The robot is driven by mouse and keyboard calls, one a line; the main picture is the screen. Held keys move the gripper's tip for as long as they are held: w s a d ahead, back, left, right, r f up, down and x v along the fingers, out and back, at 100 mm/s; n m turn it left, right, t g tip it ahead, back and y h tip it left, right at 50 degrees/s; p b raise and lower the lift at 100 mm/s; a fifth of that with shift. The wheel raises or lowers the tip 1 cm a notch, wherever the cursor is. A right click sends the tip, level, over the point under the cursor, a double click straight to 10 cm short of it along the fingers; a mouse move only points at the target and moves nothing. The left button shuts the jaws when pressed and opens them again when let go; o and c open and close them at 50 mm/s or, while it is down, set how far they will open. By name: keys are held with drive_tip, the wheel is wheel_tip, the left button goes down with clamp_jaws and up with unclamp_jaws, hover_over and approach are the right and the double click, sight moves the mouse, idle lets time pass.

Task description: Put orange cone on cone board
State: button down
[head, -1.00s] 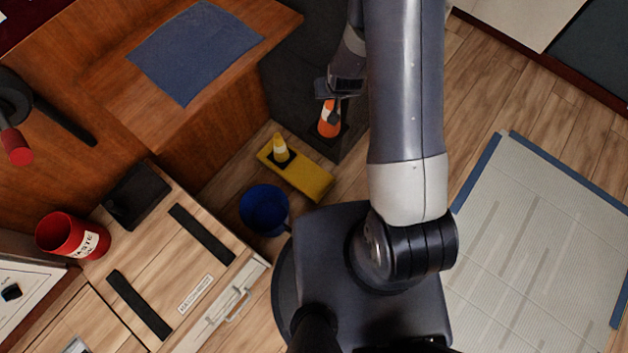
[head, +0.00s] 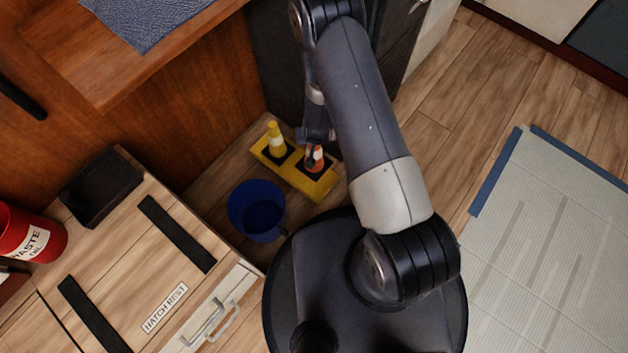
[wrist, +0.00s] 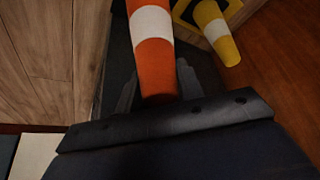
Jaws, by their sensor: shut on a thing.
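The orange cone (head: 312,158), with a white band, is over the right end of the yellow cone board (head: 267,154). I cannot tell whether its base rests on the board or is just above it. My gripper (head: 317,137) is shut on the cone's upper part. The wrist view shows the orange cone (wrist: 153,55) between the two fingers of my gripper (wrist: 155,88), its base out of frame. A yellow cone (head: 276,140) with a white band stands on the board's left end. It also shows in the wrist view (wrist: 217,32).
A blue bucket (head: 256,209) stands on the floor just in front of the board. A wooden cabinet wall (head: 215,95) rises behind and left. A wooden hatch chest (head: 170,262) is at the lower left. Wooden floor (head: 470,85) is open at the right.

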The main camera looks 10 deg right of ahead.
wheel_tip(320, 180, down, 10)
drive_tip(key=b, duration=0.3)
drive_tip(key=shift+f+b, duration=0.25)
drive_tip(key=shift+b, duration=0.05)
drive_tip(key=c, duration=0.9)
unclamp_jaws()
drive_tip(key=shift+f, duration=0.1)
drive_tip(key=shift+c, duration=0.2)
drive_tip(key=shift+r, duration=0.2)
drive_tip(key=p+v, duration=0.3)
drive_tip(key=v, duration=0.9)
drive_tip(key=shift+f+p, duration=0.1)
drive_tip(key=shift+p, duration=0.25)
